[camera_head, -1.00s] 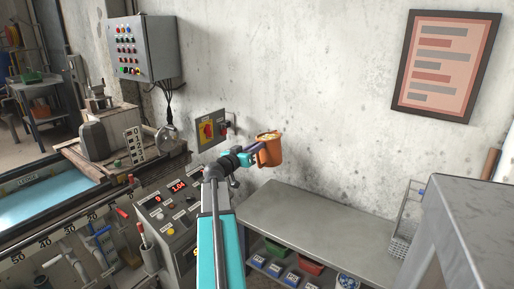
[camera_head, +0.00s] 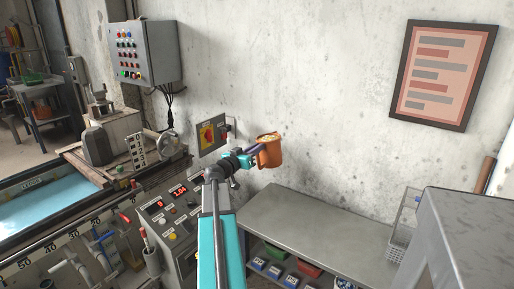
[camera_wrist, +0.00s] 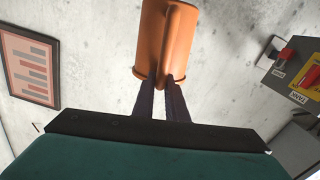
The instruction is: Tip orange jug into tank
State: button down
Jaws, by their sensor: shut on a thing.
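The orange jug (camera_head: 270,153) is held up in the air in front of the wall, nearly upright with a slight tilt. Pale contents show at its open top. My gripper (camera_head: 254,153) is shut on the jug from its left side. In the wrist view my two dark fingers (camera_wrist: 163,98) close on the handle of the orange jug (camera_wrist: 167,40). The tank (camera_head: 50,208), with blue liquid in it, lies at the far left, well apart from the jug.
A control console (camera_head: 172,215) with red displays stands between my arm and the tank. A grey bench (camera_head: 320,228) runs below the jug. A switch box (camera_head: 211,134) and a control cabinet (camera_head: 145,52) are on the wall. A grey block (camera_head: 475,235) stands at right.

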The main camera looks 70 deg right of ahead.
jog(key=shift+r+p, duration=1.65)
jog(key=shift+p, duration=0.65)
jog(key=shift+r, duration=0.1)
jog(key=shift+s+a, duration=0.1)
jog(key=shift+s, duration=0.05)
